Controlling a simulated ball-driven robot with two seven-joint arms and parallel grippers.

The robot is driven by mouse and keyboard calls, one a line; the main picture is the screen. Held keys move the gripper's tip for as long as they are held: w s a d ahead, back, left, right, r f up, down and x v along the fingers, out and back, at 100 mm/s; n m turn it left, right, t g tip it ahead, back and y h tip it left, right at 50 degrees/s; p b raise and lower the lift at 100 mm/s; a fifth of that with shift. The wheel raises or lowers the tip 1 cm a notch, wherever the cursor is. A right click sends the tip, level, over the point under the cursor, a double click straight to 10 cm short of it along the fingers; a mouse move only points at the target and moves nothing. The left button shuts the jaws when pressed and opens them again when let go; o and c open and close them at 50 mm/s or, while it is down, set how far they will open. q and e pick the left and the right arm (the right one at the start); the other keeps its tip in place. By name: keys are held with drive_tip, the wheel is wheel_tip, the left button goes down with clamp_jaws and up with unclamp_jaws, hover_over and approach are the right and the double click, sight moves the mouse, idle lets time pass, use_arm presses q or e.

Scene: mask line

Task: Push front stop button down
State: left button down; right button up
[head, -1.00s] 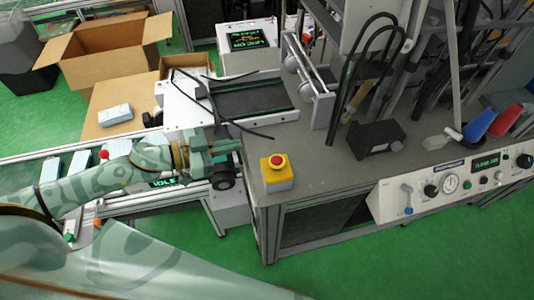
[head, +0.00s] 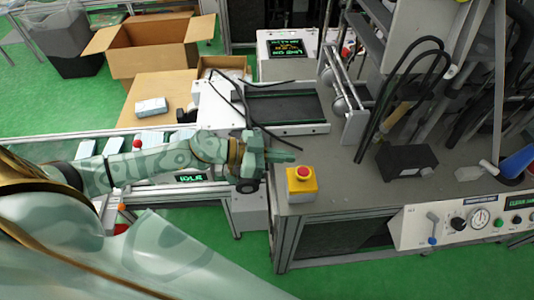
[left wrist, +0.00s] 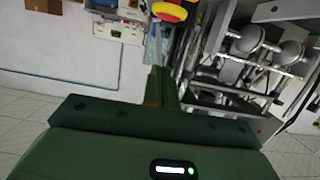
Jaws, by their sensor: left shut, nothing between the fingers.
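The front stop button is a red mushroom cap on a yellow box (head: 302,186), standing at the front left corner of the grey machine table. In the head view my left gripper (head: 292,156) is shut and empty. Its fingertips are just above and behind the button in the picture, apart from it as far as I can tell. In the left wrist view the red and yellow button (left wrist: 172,10) shows at the top edge, partly cut off, beyond the shut fingers (left wrist: 157,78). My right gripper is in neither view.
A black box (head: 407,160) and hanging cables stand to the right on the table. A control panel (head: 465,222) with gauge and knobs runs along the front right. A conveyor passes under my left arm. An open cardboard box (head: 150,48) stands back left. Green floor in front is clear.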

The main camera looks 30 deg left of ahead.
sight(303, 174)
use_arm(q)
drive_tip(key=x, duration=0.3)
drive_tip(key=shift+w+d+f, duration=0.2)
wheel_tip(303, 174, down, 3)
drive_tip(key=shift+s+a+r+b, duration=0.1)
drive_tip(key=shift+b, duration=0.8)
drive_tip(key=shift+f, duration=0.45)
